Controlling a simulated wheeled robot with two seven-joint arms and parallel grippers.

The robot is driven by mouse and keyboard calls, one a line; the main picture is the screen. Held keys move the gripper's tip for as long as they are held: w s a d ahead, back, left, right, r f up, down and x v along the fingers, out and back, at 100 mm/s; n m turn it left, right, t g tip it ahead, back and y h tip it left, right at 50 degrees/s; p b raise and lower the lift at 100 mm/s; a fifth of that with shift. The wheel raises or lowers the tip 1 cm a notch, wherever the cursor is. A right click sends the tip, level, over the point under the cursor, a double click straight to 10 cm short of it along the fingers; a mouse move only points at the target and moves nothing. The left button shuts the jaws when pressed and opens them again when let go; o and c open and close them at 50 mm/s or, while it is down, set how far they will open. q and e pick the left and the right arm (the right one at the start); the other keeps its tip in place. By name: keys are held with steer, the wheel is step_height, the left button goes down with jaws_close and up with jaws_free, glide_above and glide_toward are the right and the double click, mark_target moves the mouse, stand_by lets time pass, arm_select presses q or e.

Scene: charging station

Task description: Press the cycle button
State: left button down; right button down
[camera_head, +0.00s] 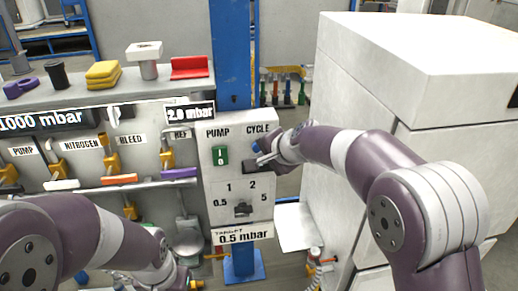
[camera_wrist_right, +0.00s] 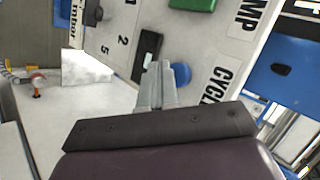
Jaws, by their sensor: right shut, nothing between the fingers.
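The white control panel (camera_head: 235,184) carries the labels PUMP and CYCLE. The cycle button is a round blue button (camera_wrist_right: 182,75) near the CYCLE label in the right wrist view; in the head view only a small blue bit (camera_head: 256,146) shows behind my gripper. My right gripper (camera_head: 262,159) is shut and empty in front of the panel, just below the CYCLE label. In the wrist view its fingertips (camera_wrist_right: 158,66) lie right beside the blue button, between it and a black switch (camera_wrist_right: 147,56). Contact cannot be told. My left arm is at lower left, its fingers not visible.
A green pump switch (camera_head: 220,155) sits left of the cycle button, and a selector knob (camera_head: 243,208) below. A valve rack with labelled handles (camera_head: 119,180) stands left. A large white cabinet (camera_head: 345,75) stands right, close to my right arm.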

steer(key=shift+w+a, duration=0.1)
steer(key=shift+w, duration=0.35)
steer(key=shift+w+a+p, duration=0.1)
steer(key=shift+w+p, duration=0.3)
steer(key=shift+w, duration=0.05)
stand_by(0.6)
steer(key=shift+s, duration=0.15)
steer(key=shift+s+d+b, duration=0.2)
steer(key=shift+s+b, duration=0.4)
steer(key=shift+s, duration=0.2)
steer(key=shift+s+d+b, duration=0.25)
steer(key=shift+s+b, duration=0.3)
steer(key=shift+s, duration=0.65)
steer(key=shift+s+d+b, duration=0.25)
steer(key=shift+s+b, duration=0.3)
steer(key=shift+s, duration=0.65)
